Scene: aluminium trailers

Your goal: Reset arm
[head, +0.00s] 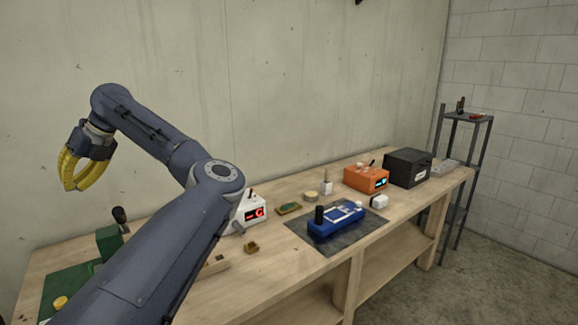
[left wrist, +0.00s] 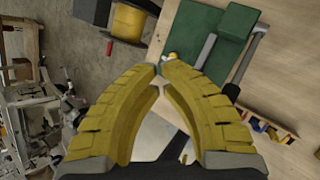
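My left gripper (head: 72,187) hangs from the raised left arm at the left of the head view, above the bench's left end and clear of it. Its yellow curved fingers bow outward and point down. In the left wrist view the left gripper (left wrist: 160,72) has its fingertips almost together, with nothing seen between the fingers. My right arm and right gripper are not in view.
The wooden bench (head: 270,266) runs along the wall. On it are a green machine (head: 109,241), a white device (head: 247,214), a blue device (head: 336,222) on a dark mat, an orange device (head: 366,178) and a black box (head: 407,167). A grey shelf (head: 468,117) stands at right.

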